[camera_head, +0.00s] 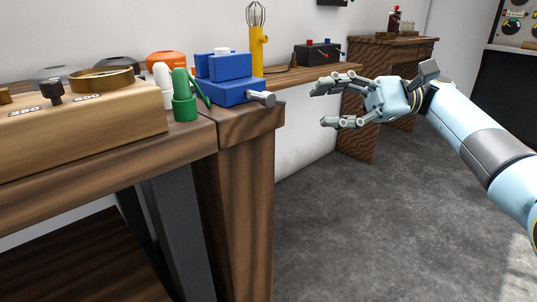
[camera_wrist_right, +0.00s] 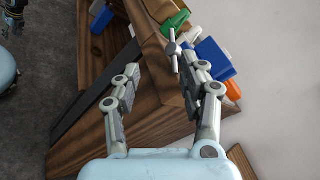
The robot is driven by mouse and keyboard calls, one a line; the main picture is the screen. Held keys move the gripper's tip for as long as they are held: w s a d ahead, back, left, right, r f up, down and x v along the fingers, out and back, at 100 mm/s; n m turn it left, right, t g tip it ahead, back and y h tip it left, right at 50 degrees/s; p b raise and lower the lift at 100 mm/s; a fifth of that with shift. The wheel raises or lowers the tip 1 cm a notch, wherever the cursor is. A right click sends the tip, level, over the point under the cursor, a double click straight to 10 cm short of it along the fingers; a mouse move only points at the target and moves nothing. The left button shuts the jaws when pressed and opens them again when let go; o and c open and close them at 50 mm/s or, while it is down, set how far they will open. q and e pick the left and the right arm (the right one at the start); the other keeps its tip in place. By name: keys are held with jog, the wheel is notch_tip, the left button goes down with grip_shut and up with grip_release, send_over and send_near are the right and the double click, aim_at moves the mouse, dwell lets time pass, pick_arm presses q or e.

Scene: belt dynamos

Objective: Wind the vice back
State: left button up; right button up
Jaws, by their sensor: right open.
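In the right wrist view the vice (camera_wrist_right: 215,58) lies beyond the fingers, partly covered by the right finger.
A wooden box (camera_head: 80,122) with dark knobs fills the bench front. A black box (camera_head: 318,54) sits on a further shelf. The floor below the gripper is clear.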

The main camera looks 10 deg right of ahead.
aim_at(263, 98)
jog(key=a, duration=0.3)
jog(key=a+r, duration=0.1)
jog(key=a, duration=0.3)
jog(key=a+b, duration=0.1)
jog(key=a, duration=0.3)
jog(key=shift+r, duration=0.25)
jog(key=shift+c, duration=0.4)
jog(key=shift+s, duration=0.1)
jog(key=c, duration=0.7)
grip_shut()
jog(key=shift+f, duration=0.1)
